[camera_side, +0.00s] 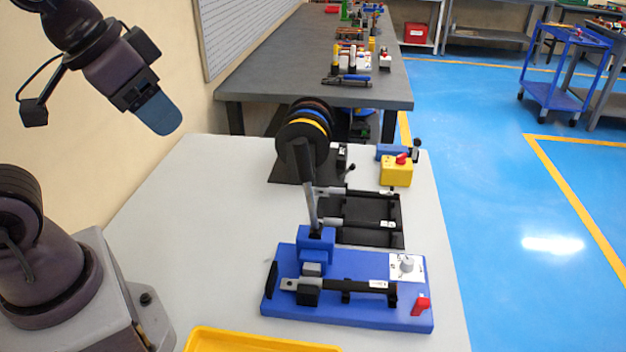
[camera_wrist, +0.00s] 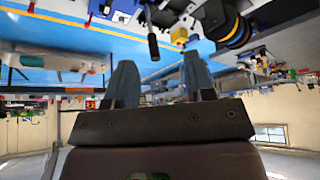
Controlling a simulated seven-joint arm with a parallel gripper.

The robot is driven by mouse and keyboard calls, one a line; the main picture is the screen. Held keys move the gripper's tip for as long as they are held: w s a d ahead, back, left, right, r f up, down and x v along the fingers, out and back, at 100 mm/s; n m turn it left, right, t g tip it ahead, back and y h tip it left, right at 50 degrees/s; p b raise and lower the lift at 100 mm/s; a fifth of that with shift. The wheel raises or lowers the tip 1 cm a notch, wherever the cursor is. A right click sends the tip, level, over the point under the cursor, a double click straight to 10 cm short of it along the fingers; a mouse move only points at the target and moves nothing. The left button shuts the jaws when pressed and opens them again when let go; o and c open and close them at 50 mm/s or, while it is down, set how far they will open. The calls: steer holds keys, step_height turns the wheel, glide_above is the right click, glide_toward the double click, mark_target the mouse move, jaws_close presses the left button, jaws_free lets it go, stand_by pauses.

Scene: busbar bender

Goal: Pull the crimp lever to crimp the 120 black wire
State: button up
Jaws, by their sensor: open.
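The crimp lever (camera_side: 306,185) stands nearly upright on the blue crimping tool (camera_side: 345,312), with its black grip at the top. The black wire (camera_side: 350,286) lies across the tool, its grey lug end (camera_side: 289,284) at the left by the press block below the lever. My gripper (camera_side: 158,112) is up at the left, well away from the lever and above the table. In the wrist view, the two blue-grey fingers (camera_wrist: 160,82) are apart with nothing between them. The lever's black grip (camera_wrist: 153,46) seems to show beyond them there.
A black rack (camera_side: 365,240) with more black wires lies behind the tool. Wire spools (camera_side: 303,132) stand behind it, and a yellow box (camera_side: 396,172) with a red knob sits at the right. A yellow tray (camera_side: 255,343) is at the front. The table's left part is clear.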

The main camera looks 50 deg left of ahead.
steer(key=shift+o, duration=0.3)
steer(key=shift+d, duration=0.1)
steer(key=m+g+y, duration=0.2)
steer(key=m+y, duration=1.6)
steer(key=m, duration=0.1)
glide_toward(306, 161)
steer(key=w+a, duration=0.2)
steer(key=a, duration=1)
steer(key=shift+w+a+r, duration=0.15)
steer(key=shift+w+a, duration=0.15)
steer(key=shift+a, duration=0.1)
jaws_close()
